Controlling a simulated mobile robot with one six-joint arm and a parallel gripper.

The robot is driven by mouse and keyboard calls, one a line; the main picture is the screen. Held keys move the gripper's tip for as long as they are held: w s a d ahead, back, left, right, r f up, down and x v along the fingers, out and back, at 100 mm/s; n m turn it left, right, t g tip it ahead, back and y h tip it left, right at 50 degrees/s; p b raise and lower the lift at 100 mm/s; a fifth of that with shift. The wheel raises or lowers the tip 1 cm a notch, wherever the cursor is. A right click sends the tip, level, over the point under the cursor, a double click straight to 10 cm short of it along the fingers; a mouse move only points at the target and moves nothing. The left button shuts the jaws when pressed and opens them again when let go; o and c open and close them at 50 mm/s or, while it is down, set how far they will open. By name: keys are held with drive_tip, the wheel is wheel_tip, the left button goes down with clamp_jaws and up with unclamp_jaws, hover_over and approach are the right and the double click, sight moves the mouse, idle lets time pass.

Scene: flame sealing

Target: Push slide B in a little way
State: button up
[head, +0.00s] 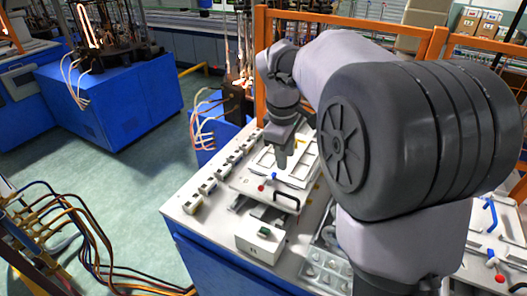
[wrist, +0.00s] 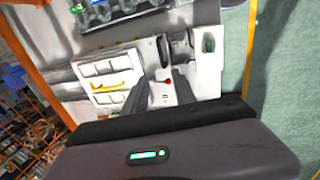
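A white slide plate (head: 262,190) with a black bar handle (head: 287,201) on its front edge lies on the bench below my gripper. I take it for slide B, though I cannot read a letter on it. A blue-tipped lever and a red knob (head: 261,188) sit by it. In the wrist view the black handle (wrist: 163,50) and the red knob (wrist: 168,81) show between and beyond my fingers. My gripper (wrist: 160,80) is open and empty, its fingers apart. In the head view my gripper (head: 283,158) points down behind the handle, above the plate; contact cannot be told.
A white box (head: 260,241) with a green button stands in front of the handle. A tray of round clear items (head: 325,270) is to its right. A similar station with a blue handle (head: 490,214) is at far right. An orange frame (head: 259,60) stands behind the bench.

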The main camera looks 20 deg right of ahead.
sight(287, 196)
drive_tip(key=f+b, duration=0.1)
drive_tip(key=f, duration=0.4)
drive_tip(key=w+d+f+b, duration=0.1)
drive_tip(key=f+b, duration=0.1)
drive_tip(key=f, duration=0.4)
drive_tip(key=w+d+f+b, duration=0.1)
drive_tip(key=f+b, duration=0.1)
drive_tip(key=f, duration=0.3)
drive_tip(key=shift+d+f, duration=0.1)
drive_tip(key=shift+f, duration=0.25)
drive_tip(key=shift+c, duration=0.2)
clamp_jaws()
drive_tip(key=shift+w+r, duration=0.1)
